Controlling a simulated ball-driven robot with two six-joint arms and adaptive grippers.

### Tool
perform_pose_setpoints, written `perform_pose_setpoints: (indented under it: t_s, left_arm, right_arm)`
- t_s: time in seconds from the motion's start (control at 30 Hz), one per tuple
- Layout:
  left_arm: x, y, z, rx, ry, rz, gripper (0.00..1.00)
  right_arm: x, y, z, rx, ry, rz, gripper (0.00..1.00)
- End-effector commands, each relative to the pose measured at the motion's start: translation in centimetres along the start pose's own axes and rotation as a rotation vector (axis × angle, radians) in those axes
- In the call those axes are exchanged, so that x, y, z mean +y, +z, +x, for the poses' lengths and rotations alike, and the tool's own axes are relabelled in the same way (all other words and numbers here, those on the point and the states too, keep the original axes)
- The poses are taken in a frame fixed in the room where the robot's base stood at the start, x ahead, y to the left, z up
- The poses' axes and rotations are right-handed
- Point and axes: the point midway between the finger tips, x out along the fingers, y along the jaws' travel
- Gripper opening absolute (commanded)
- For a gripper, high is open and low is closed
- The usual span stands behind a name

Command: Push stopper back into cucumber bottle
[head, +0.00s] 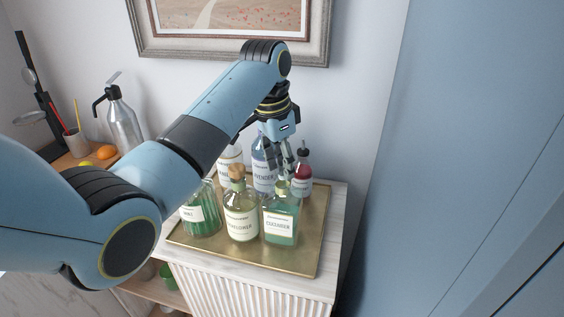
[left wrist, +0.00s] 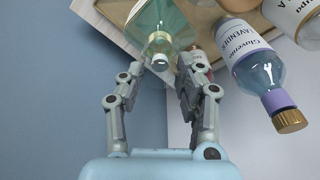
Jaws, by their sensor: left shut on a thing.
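The cucumber bottle (head: 280,222), with green liquid and a white label, stands upright at the front right of the brass tray. It also shows at the top of the left wrist view (left wrist: 165,18), neck toward the camera. My left gripper (head: 285,172) reaches down over its neck from above. In the left wrist view its two fingers are on either side of a small pale stopper (left wrist: 160,63) at the bottle's mouth, and the gripper is shut on it. The fingers partly hide the neck, so I cannot tell how deep the stopper sits. My right gripper is not in view.
The brass tray (head: 310,252) holds several other bottles close by: a corked one (head: 241,217) to the left, a green ribbed one (head: 201,215), the lavender bottle (head: 264,165) behind, and a red one (head: 302,178) behind right. A blue panel (head: 470,150) stands at the right.

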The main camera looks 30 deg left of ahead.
Motion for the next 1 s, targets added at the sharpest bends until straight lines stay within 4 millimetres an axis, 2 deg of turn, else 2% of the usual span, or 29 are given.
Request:
perform_pose_setpoints:
  t_s: [1.0]
  left_arm:
    - [0.02, 0.1, 0.68, 0.0, 0.0, 0.0, 0.2]
  right_arm:
    - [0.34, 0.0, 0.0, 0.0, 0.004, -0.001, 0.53]
